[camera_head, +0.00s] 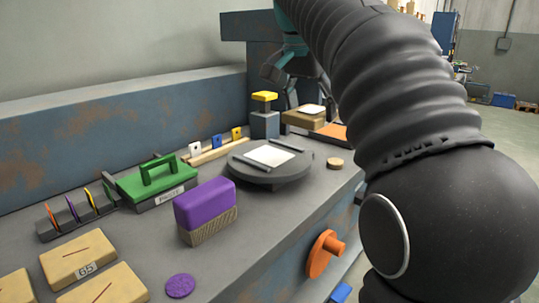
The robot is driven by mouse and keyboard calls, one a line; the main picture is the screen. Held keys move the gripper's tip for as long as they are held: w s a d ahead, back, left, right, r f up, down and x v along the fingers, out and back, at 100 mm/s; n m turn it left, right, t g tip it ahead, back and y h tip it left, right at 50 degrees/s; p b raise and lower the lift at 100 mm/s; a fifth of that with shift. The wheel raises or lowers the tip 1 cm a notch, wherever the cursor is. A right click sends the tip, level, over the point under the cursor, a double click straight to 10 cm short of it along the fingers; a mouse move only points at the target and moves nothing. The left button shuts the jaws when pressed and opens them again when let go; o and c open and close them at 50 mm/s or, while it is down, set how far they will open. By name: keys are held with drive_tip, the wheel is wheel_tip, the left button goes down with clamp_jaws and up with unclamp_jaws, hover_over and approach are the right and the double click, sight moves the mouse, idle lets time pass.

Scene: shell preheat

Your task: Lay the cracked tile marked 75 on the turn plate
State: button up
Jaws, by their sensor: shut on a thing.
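The round dark turn plate (242,177) is in the middle of the bench, with two dark bars and a pale square on its top. Several tan tiles with dark crack lines lie at the lower left. I cannot read a 75 anywhere.
A purple brush-like block (205,203) and a purple disc (180,286) are in front of the plate. A green-handled holder (158,180) and a rack of coloured discs (73,217) stand left. A yellow-topped block (265,122) is behind. An orange knob (322,254) juts from the bench front.

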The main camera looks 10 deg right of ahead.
hover_over(271, 155)
drive_tip(key=f, duration=0.6)
drive_tip(key=shift+s+a+f, duration=0.25)
drive_tip(key=shift+a+f, duration=0.05)
drive_tip(key=shift+f, duration=0.1)
drive_tip(key=shift+f+b, duration=0.4)
drive_tip(key=shift+f, duration=1.7)
drive_tip(key=shift+w+f, duration=0.1)
drive_tip(key=shift+f, duration=0.1)
drive_tip(key=o, duration=1.3)
drive_tip(key=shift+r, duration=0.1)
drive_tip(key=shift+a+r, duration=0.15)
drive_tip(key=shift+r, duration=0.35)
drive_tip(key=p+v, duration=0.1)
drive_tip(key=v, duration=1)
drive_tip(key=shift+r, duration=0.1)
